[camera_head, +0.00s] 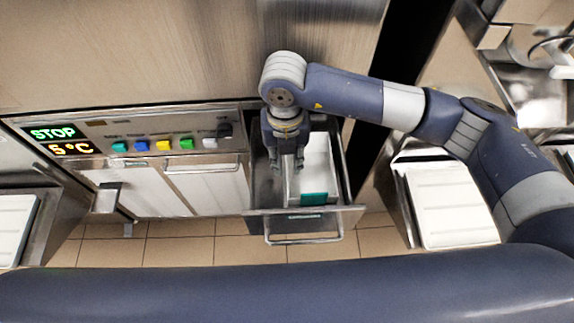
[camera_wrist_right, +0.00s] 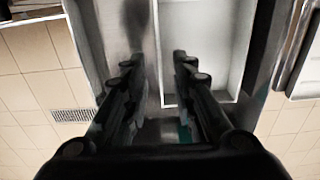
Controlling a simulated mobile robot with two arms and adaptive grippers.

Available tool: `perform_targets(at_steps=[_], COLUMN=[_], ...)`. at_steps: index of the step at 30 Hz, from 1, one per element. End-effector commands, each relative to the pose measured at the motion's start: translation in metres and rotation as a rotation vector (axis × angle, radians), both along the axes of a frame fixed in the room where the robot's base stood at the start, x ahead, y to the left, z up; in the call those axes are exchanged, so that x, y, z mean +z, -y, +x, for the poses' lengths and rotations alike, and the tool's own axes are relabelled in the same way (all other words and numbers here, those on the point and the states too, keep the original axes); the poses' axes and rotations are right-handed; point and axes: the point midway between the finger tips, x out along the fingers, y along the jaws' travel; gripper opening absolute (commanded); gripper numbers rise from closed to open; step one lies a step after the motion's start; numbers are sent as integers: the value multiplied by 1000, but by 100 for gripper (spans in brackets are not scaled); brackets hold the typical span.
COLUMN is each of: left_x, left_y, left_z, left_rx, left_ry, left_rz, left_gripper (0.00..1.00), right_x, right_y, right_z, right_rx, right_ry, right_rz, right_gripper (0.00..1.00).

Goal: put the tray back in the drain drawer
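The drain drawer (camera_head: 256,180) is pulled open, to the right of the control panel. A white tray (camera_head: 318,160) with a teal front tab (camera_head: 314,199) lies inside it, toward the right side. The tray also shows in the right wrist view (camera_wrist_right: 205,45). My right gripper (camera_head: 287,168) points down over the tray's left side. In the right wrist view its fingertips (camera_wrist_right: 159,58) are apart, with the tray's left wall between them in the picture. Whether they touch the wall, I cannot tell. My left gripper is not in view.
The drawer's front handle (camera_head: 305,240) sticks out over the tiled floor (camera_head: 185,250). A spout (camera_head: 106,198) is at the left. Other white trays (camera_head: 452,205) flank the machine.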

Motion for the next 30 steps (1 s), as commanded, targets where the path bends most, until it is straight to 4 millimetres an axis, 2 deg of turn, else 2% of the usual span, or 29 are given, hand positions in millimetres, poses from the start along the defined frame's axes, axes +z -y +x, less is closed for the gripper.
perform_targets(at_steps=[1, 6, 12, 25, 30], left_x=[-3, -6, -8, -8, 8], left_y=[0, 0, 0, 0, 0], left_z=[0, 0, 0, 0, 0], left_rx=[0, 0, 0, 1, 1], left_ry=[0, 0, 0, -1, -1], left_rz=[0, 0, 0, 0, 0], left_gripper=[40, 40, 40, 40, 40], right_x=[12, 48, 74, 81, 98], right_y=[-1, -1, -2, -2, -2], right_z=[1, 1, 0, 0, 0], right_rx=[2, 1, 1, 0, 1], right_ry=[6, 4, 2, 0, 1], right_rz=[3, 2, 1, 1, 1], right_gripper=[25, 25, 25, 25, 25])
